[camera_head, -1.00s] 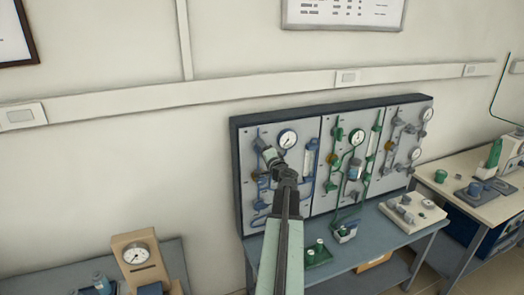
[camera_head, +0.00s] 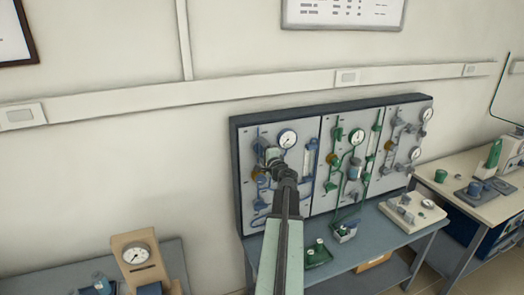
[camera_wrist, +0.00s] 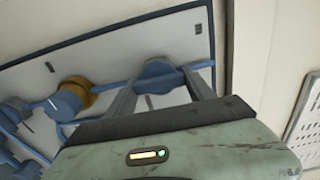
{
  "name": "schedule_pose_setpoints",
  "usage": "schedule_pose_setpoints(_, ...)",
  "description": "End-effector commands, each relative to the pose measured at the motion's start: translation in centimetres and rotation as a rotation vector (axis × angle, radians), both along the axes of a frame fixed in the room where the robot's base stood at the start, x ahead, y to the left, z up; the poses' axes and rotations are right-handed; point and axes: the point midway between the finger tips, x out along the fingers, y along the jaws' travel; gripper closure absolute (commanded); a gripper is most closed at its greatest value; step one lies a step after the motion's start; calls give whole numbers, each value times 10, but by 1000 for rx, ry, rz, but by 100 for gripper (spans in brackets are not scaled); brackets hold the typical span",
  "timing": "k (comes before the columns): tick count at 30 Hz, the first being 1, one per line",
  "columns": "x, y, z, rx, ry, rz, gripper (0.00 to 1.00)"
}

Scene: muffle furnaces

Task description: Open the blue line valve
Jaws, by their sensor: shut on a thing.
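The blue line runs over the left panel (camera_head: 250,180) of the wall board, with blue pipes and a round gauge (camera_head: 288,138). Another blue fitting with a yellow-brown collar (camera_wrist: 76,92) sits to the left of the handle. The hand body hides the lower part of the wrist view.
Green-piped (camera_head: 352,165) and grey-piped (camera_head: 402,145) panels stand to the right. A gauge on a tan stand (camera_head: 140,258) is at lower left.

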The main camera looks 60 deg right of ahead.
Motion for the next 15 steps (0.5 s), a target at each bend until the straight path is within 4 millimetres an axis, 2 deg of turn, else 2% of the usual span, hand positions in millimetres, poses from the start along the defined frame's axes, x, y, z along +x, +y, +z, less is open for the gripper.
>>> schedule_pose_setpoints(4, -1, 0, 0, 2, -1, -1, 79)
schedule_pose_setpoints(5, -1, 0, 0, 2, -1, 0, 33)
schedule_pose_setpoints(6, -1, 0, 0, 1, -1, 0, 22)
schedule_pose_setpoints(7, -1, 0, 0, 1, -1, 0, 16)
schedule_pose_setpoints(15, -1, -1, 0, 0, 0, 0, 16)
